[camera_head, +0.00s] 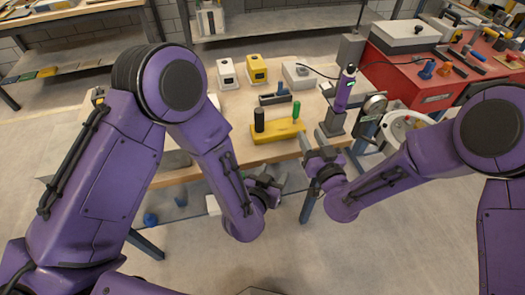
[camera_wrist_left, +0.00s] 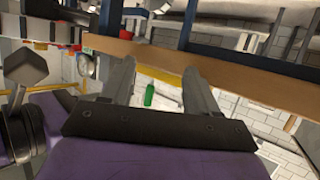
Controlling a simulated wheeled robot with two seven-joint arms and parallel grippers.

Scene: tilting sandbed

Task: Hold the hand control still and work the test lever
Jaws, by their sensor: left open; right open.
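A purple hand control (camera_head: 345,88) with a small display stands nearly upright in a dark holder (camera_head: 333,122) at the right of the wooden table. A yellow base (camera_head: 278,132) near the table's front edge carries a black post (camera_head: 259,120) and a green handle (camera_head: 296,110), which looks like the test lever. The green handle also shows between the fingers in the left wrist view (camera_wrist_left: 149,95), beyond them. My left gripper (camera_head: 274,181) is open and empty, in front of the table edge. My right gripper (camera_head: 313,139) is open and empty near the front edge, below the hand control.
White (camera_head: 227,75) and yellow (camera_head: 257,70) boxes, a grey box (camera_head: 298,75) and a dark block with a blue knob (camera_head: 275,98) stand farther back. A red tool cabinet (camera_head: 425,92) stands at the right.

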